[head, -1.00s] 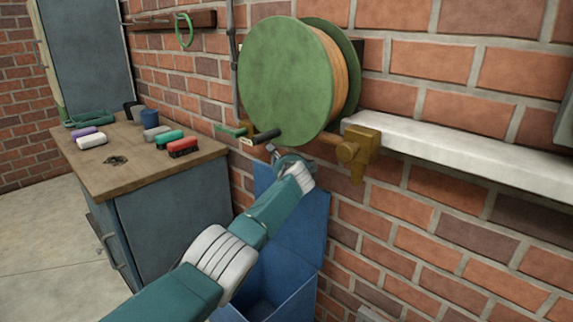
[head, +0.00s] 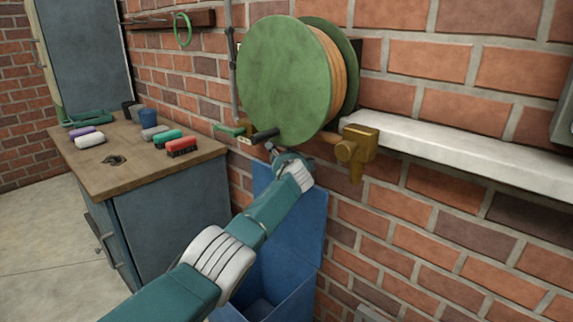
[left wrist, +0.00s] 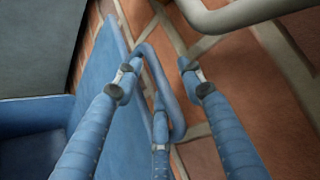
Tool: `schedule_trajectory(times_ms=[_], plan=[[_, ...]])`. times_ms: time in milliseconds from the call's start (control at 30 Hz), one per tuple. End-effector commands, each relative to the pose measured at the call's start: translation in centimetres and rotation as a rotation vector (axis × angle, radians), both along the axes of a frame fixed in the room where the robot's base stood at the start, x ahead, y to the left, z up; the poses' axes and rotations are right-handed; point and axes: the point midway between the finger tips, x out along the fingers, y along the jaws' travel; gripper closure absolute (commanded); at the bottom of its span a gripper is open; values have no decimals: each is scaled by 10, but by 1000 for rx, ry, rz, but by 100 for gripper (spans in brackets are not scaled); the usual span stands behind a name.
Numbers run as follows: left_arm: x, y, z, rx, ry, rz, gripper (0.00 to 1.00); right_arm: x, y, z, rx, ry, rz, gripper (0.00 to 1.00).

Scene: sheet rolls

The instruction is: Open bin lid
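The blue bin (head: 300,300) stands on the floor against the brick wall, partly hidden behind my left arm. Its blue lid (head: 306,222) is raised upright at the wall side, and the bin's open inside shows below. In the left wrist view the lid (left wrist: 98,105) is a blue panel with a blue loop handle (left wrist: 172,92) at its edge. My left gripper (head: 273,152) is at the lid's top edge, under the green reel. In the left wrist view its fingers (left wrist: 160,72) are spread apart around the handle, not closed on it. My right gripper is out of view.
A white shelf (head: 460,155) runs along the wall to the right. Floor at the far left is clear.

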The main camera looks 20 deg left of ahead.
Motion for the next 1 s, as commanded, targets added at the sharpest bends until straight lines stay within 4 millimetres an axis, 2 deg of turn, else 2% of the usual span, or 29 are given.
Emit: schedule_trajectory(times_ms=[367, 1000], plan=[[-21, -10, 7, -2, -3, -1, 61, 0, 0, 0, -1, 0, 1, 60], [-93, -44, 35, 1, -2, -1, 61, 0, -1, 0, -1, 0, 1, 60]])
